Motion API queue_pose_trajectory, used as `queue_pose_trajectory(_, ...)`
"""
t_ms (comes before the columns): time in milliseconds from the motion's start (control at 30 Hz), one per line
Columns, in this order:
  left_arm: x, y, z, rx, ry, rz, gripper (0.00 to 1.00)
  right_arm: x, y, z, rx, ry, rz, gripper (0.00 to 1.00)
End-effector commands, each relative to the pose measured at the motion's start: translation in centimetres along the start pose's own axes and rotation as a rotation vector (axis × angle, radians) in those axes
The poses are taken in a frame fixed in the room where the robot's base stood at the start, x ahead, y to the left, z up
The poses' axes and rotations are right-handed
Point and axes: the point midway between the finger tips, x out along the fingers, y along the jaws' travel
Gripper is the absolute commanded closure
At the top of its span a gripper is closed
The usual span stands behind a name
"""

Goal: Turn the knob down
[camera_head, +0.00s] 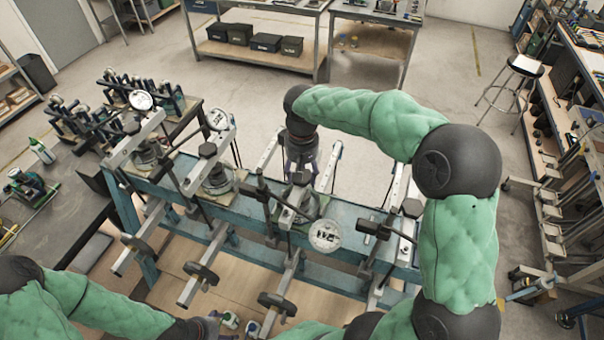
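A blue bench (345,212) carries a row of lever frames with long grey bars. Black knobs sit on the lower bars: one at the left (140,243), one in the middle (201,272) and one nearer the front (277,301). I cannot tell which knob the task means. My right gripper (299,172) points down over the frame behind the white round plate (325,235); its fingers blend with dark parts and their opening is unclear. My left gripper (238,324) is at the bottom edge, in front of the bars, partly cut off; its opening is unclear.
More white round plates (217,119) stand on the left frames. A dark table (50,215) with tools is at the left. A workbench with black boxes (265,42) stands behind, and a stool (526,66) and shelving are at the right. Open floor lies behind the bench.

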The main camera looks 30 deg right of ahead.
Motion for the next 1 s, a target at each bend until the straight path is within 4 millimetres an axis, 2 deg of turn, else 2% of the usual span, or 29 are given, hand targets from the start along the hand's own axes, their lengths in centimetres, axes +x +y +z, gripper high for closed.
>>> queue_pose_trajectory(367, 0.1, 0.0, 0.0, 0.0, 0.0, 0.0, 0.21, 0.1, -0.1, 0.1, 0.031, -0.003, -0.001, 0.77)
queue_pose_trajectory(400, 0.1, 0.0, 0.0, 0.0, 0.0, 0.0, 0.21, 0.1, -0.1, 0.1, 0.031, -0.003, -0.001, 0.41)
queue_pose_trajectory(467, 0.1, 0.0, 0.0, 0.0, 0.0, 0.0, 0.21, 0.1, -0.1, 0.1, 0.03, -0.003, -0.001, 0.24)
queue_pose_trajectory(500, 0.1, 0.0, 0.0, 0.0, 0.0, 0.0, 0.21, 0.1, -0.1, 0.1, 0.03, -0.003, -0.001, 0.21)
queue_pose_trajectory(833, 0.1, 0.0, 0.0, 0.0, 0.0, 0.0, 0.21, -0.1, 0.0, 0.0, 0.029, 0.0, 0.0, 0.21)
queue_pose_trajectory(1000, 0.1, 0.0, 0.0, 0.0, 0.0, 0.0, 0.21, -1.5, 0.0, -0.1, 0.029, 0.003, 0.0, 0.21)
